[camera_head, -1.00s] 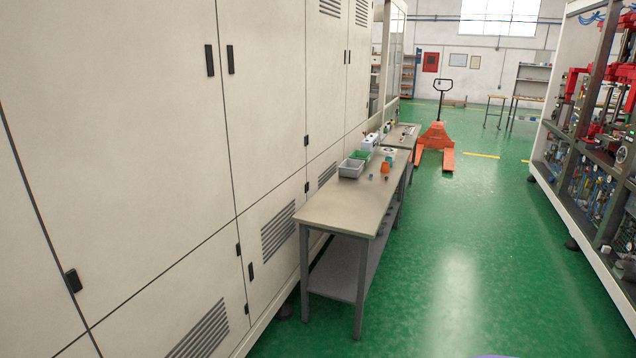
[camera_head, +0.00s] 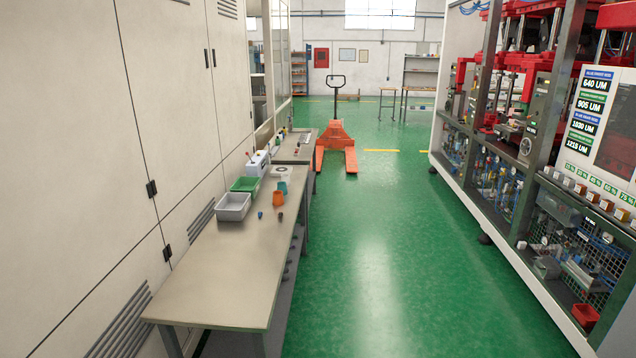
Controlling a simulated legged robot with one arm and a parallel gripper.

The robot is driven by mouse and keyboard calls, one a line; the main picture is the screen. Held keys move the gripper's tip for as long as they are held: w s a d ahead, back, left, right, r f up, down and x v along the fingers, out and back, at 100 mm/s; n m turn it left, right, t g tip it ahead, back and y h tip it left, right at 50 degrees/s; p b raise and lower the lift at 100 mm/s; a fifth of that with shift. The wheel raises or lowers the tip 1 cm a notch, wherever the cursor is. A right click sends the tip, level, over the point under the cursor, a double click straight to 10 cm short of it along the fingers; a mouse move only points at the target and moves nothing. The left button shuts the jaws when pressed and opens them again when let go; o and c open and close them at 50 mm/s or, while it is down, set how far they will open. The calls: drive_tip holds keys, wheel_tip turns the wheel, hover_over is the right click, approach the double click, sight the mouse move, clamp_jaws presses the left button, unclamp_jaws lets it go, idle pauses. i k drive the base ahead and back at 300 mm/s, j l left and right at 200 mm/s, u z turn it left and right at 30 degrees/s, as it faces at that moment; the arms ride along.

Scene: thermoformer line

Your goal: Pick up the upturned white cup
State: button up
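I cannot make out an upturned white cup for certain. A long table (camera_head: 223,275) stands at the left against the machine wall, with small items toward its far end. A small white round item with a dark middle (camera_head: 280,171) lies there, too small to identify. In front of it are a teal item (camera_head: 283,187) and an orange cup-like item (camera_head: 278,198). A grey bin (camera_head: 233,207) and a green bin (camera_head: 246,184) stand at the table's left side. My gripper is not in view.
A second table (camera_head: 293,148) stands beyond the first. An orange pallet jack (camera_head: 336,140) is parked on the green floor (camera_head: 370,240). A machine with red parts (camera_head: 530,150) lines the right side. The aisle between is clear.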

sight(285, 178)
drive_tip(key=i, duration=2.15)
drive_tip(key=i+l, duration=0.1)
drive_tip(key=i, duration=2)
drive_tip(key=i+j+u, duration=0.05)
drive_tip(key=j, duration=0.05)
